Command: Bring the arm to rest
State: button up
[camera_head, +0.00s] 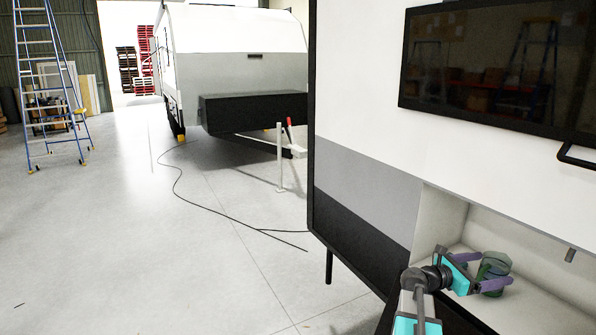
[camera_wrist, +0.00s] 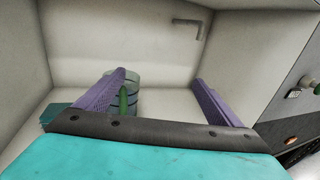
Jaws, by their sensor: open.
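My gripper (camera_head: 494,270) is teal with two purple fingers and reaches into an open pale compartment (camera_head: 437,217) in the side of a white, grey and black caravan body. In the wrist view my gripper (camera_wrist: 159,78) is open, its fingers wide apart. A clear greenish glass jar (camera_wrist: 133,84) with something green inside stands in the compartment, partly hidden by the left finger. The jar also shows by the fingers in the head view (camera_head: 495,262). I cannot tell whether the finger touches it. Nothing is visibly clamped.
The compartment walls are close around my gripper, with a grey latch (camera_wrist: 187,22) above. A dark window (camera_head: 500,65) is above the opening. A second caravan (camera_head: 235,60) and a blue stepladder (camera_head: 50,80) stand farther off.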

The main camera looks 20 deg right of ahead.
jog(key=w+a+f+n+t+y+b, duration=0.15)
jog(key=w+a+f, duration=0.25)
jog(key=a+f, duration=0.45)
jog(key=w+a+f+n+t+y+b, duration=0.15)
jog(key=w+a+f, duration=0.35)
jog(key=f, duration=0.6)
jog(key=w+a+f+n+t+b, duration=0.15)
jog(key=w+a+f, duration=0.25)
jog(key=a+f, duration=0.4)
jog(key=s+a+f+m+y+b, duration=0.1)
jog(key=a+f+y+b, duration=0.15)
jog(key=a+f, duration=0.95)
jog(key=s+a+f+m+g+y+b, duration=0.1)
jog(key=s+a+f+m+y, duration=0.2)
jog(key=s+a+f, duration=0.5)
jog(key=s+a+f+m+g+y+b, duration=0.1)
jog(key=s+a+f+m+g+y, duration=0.3)
jog(key=a+f, duration=0.65)
jog(key=s+a+f+m+y, duration=0.2)
jog(key=s+a+m, duration=0.3)
jog(key=a+m, duration=0.1)
jog(key=s+a+f+m+y, duration=0.2)
jog(key=s+a+m, duration=0.4)
jog(key=a, duration=0.1)
jog(key=shift+s+f+g+y+b, duration=0.2)
jog(key=shift+f+g+y+b, duration=0.15)
jog(key=shift+b, duration=0.05)
